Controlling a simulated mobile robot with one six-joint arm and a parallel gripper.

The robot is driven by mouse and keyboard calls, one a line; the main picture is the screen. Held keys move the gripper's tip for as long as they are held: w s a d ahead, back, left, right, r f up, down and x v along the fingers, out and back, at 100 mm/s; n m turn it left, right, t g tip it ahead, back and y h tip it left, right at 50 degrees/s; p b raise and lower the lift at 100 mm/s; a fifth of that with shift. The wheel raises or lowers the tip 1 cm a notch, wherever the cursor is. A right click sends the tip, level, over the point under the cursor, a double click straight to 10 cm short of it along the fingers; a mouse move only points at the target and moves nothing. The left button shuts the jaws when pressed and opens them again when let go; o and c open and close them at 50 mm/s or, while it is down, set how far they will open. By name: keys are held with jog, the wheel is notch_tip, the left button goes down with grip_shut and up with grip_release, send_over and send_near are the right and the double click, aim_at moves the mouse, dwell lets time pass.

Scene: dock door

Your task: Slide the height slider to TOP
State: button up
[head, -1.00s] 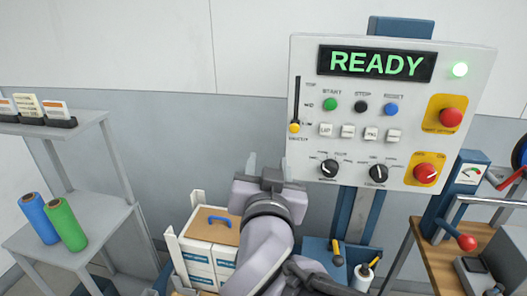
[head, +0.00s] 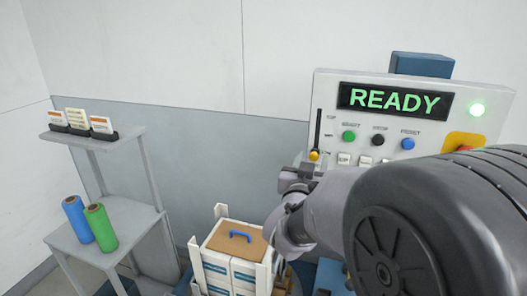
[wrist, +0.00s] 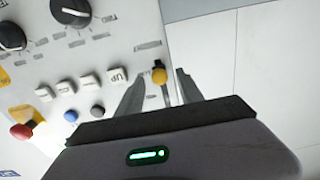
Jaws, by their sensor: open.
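The height slider is a yellow knob (head: 314,156) at the lower end of a dark vertical slot on the left of the grey control panel (head: 327,88). TOP is lettered beside the slot's upper end. My gripper (head: 303,165) is at the panel's left edge by the knob, partly hidden by my own arm. In the wrist view the yellow knob (wrist: 159,75) shows between the two open fingers (wrist: 159,72), with a gap on each side. I cannot tell how deep the fingertips reach around it. The display (head: 395,101) reads READY.
Green (head: 349,136), black (head: 378,139) and blue (head: 408,144) buttons sit right of the slider. The red button (wrist: 21,131) and white UP key (wrist: 118,75) show in the wrist view. A box stack (head: 233,243) stands below; a shelf (head: 137,207) is left.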

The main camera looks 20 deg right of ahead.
jog(key=shift+w+d, duration=0.2)
jog(key=shift+c, duration=0.4)
grip_shut()
dwell(0.4)
dwell(0.5)
